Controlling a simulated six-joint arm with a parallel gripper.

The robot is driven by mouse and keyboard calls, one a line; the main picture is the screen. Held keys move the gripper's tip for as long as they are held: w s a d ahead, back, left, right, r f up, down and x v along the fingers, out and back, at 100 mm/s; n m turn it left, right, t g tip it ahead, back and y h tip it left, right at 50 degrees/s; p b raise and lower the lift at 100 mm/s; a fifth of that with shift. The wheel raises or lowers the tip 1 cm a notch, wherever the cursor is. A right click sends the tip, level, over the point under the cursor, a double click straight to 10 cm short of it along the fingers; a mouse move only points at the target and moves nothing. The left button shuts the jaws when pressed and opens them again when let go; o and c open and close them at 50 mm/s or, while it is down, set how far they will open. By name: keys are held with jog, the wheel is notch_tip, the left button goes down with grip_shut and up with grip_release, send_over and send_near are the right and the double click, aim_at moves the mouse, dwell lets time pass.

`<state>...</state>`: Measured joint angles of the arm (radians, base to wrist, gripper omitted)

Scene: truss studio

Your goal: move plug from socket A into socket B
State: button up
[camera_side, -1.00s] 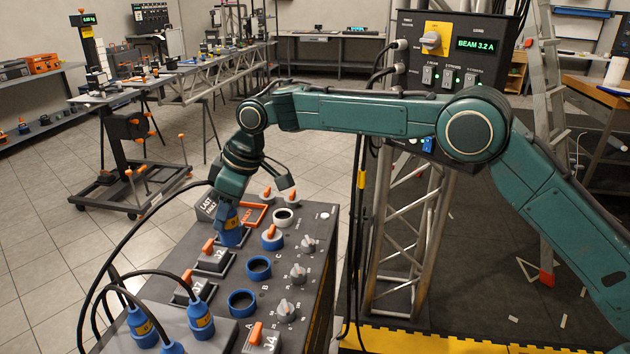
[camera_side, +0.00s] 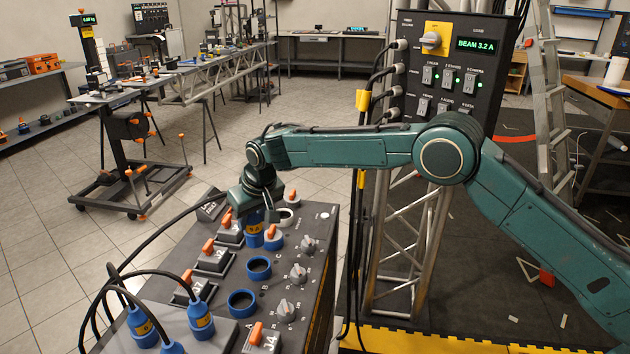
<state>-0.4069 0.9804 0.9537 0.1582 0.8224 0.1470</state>
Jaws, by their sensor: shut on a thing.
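My gripper (camera_side: 257,208) points down over the far part of a dark sloped control panel (camera_side: 318,225). It is shut on a blue plug (camera_side: 254,226) with a yellow band. The plug is roughly upright, close behind an orange-topped blue fitting (camera_side: 273,238); I cannot tell if its lower end touches the panel. A black cable (camera_side: 165,235) runs from the plug area to the left. Two blue ring sockets, one nearer (camera_side: 241,303) and one farther (camera_side: 258,268), look empty. A pale ring (camera_side: 284,216) is partly hidden by my gripper.
Several orange-handled switches, such as one front left (camera_side: 187,283), and grey knobs (camera_side: 298,272) stick up around the sockets. Other blue plugs with looping cables (camera_side: 200,315) crowd the near left. A metal truss (camera_side: 400,245) stands right of the panel.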

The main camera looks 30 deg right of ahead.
jog(key=shift+f, duration=0.1)
jog(key=shift+f, duration=3.05)
jog(key=shift+f, duration=1.55)
jog(key=o, duration=1.7)
jog(key=shift+r, duration=0.1)
jog(key=shift+r, duration=4.4)
